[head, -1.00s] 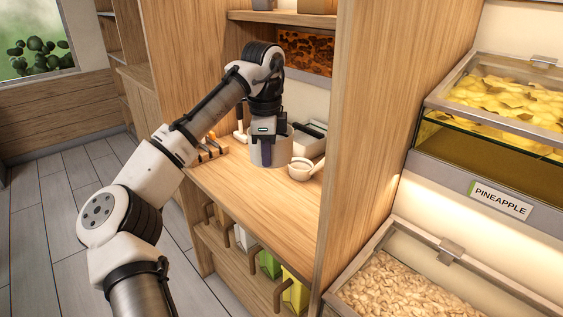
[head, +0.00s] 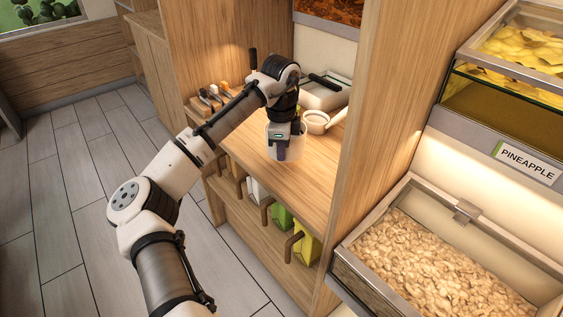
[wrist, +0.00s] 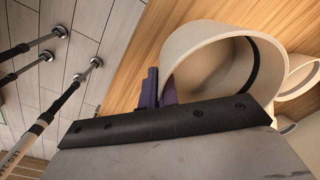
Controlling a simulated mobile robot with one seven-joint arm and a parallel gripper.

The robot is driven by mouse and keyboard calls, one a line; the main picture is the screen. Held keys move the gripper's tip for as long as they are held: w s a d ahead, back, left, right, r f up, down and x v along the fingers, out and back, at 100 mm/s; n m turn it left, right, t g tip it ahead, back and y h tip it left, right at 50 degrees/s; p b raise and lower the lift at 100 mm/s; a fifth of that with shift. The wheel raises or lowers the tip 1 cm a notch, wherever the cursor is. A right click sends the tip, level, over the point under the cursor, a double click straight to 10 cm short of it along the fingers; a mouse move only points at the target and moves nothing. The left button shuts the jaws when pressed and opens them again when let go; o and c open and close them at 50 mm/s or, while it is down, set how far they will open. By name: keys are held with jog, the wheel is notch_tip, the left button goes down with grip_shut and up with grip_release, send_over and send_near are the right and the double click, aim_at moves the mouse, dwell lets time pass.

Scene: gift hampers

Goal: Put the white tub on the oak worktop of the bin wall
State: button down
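The white tub (head: 297,147) is at the left-front part of the oak worktop (head: 312,185), in the bay of the bin wall. It looks upright. I cannot tell whether its base touches the wood. My gripper (head: 282,154) points down at the tub's near side, with one purple finger outside the wall. In the wrist view, the open-mouthed, empty-looking tub (wrist: 205,65) sits close against my purple fingers (wrist: 158,88), and its near wall appears pinched between them. The inner finger is mostly hidden.
Dark-handled tools (head: 207,95) are at the left end. A wooden side panel (head: 385,120) closes the right. The worktop's front strip is clear.

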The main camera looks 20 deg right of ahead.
jog(key=shift+f, duration=2.25)
jog(key=shift+f, duration=0.15)
jog(key=c, duration=1.7)
grip_release()
jog(key=r, duration=1.2)
jog(key=shift+s+a+r+b, duration=0.1)
jog(key=shift+s+r+b, duration=0.05)
jog(key=shift+s+b, duration=0.15)
